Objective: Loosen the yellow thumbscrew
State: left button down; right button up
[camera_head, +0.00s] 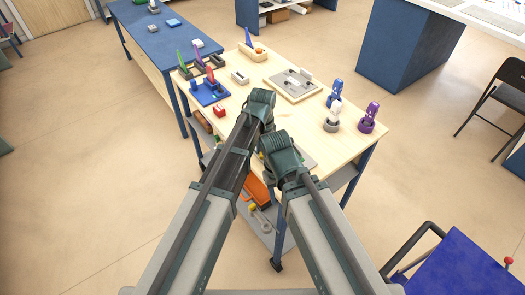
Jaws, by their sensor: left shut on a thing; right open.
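I cannot make out a yellow thumbscrew on the wooden worktable (235,92). The area under and just beyond my grippers is hidden by my own arms. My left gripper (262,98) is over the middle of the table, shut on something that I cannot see. My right gripper (270,138) is open, nearer the table's front edge, just below the left one in the picture. Part of a flat grey-green thing (307,156) shows beside my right gripper; the rest is hidden.
Blue (338,92), white (333,112) and purple (370,115) upright pieces stand at right. Bare wood lies between.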

pick_arm(q)
jog(key=n, duration=0.4)
jog(key=shift+d+n, duration=0.1)
jog(key=shift+n, duration=0.2)
jog(key=n, duration=0.4)
jog(key=shift+s+d+n, duration=0.1)
jog(key=shift+s+n, duration=0.05)
jog(key=shift+n, duration=0.25)
jog(key=shift+c, duration=2.2)
grip_release()
